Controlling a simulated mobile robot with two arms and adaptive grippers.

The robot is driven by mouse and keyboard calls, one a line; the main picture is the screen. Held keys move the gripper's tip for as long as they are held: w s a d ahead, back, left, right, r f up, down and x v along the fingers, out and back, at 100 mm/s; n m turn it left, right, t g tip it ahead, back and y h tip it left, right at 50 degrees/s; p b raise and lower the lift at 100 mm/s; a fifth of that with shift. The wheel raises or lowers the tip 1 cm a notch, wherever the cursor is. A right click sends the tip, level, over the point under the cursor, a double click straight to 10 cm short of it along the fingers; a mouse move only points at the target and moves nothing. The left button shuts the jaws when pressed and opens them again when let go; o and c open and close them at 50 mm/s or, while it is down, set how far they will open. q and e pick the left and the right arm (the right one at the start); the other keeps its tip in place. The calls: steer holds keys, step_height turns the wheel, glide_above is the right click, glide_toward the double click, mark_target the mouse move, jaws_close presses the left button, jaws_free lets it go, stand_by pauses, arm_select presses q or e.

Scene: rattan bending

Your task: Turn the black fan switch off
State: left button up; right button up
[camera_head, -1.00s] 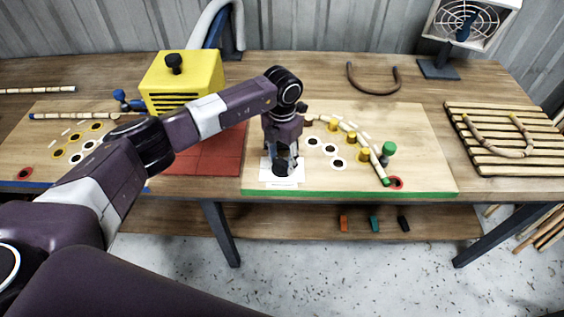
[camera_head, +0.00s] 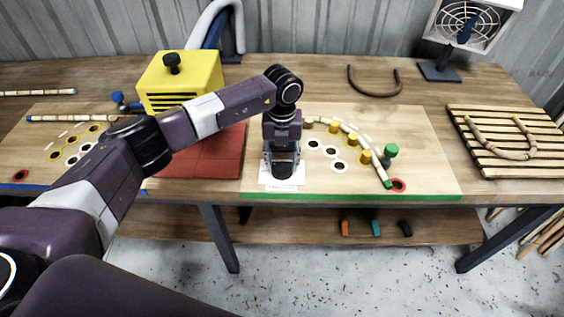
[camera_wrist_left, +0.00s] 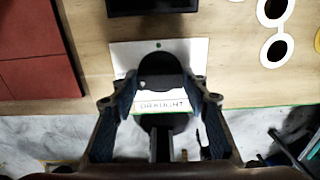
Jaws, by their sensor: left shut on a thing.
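The black fan switch is a round black knob (camera_wrist_left: 160,70) on a white plate (camera_wrist_left: 195,52) with a small green mark and a label reading "DRAUGHT". The plate also shows in the head view (camera_head: 297,183) at the front left of the right wooden board. My left gripper (camera_head: 283,166) points down over the plate. In the left wrist view my left gripper (camera_wrist_left: 161,88) is shut on the black knob, one finger at each side. The fan (camera_head: 467,27) stands at the back right with a white square frame. My right gripper is not in view.
The board (camera_head: 420,165) holds yellow and green pegs and a pale rattan strip right of my gripper. A red mat (camera_head: 205,160) and a yellow box (camera_head: 180,80) lie to its left. A slatted rack (camera_head: 520,165) holds a bent cane. The table's front edge is close below the plate.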

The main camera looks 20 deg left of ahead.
mark_target(282, 164)
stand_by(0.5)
arm_select(q)
steer(key=o, duration=1.2)
steer(key=shift+c, duration=0.2)
step_height(282, 164, up, 12)
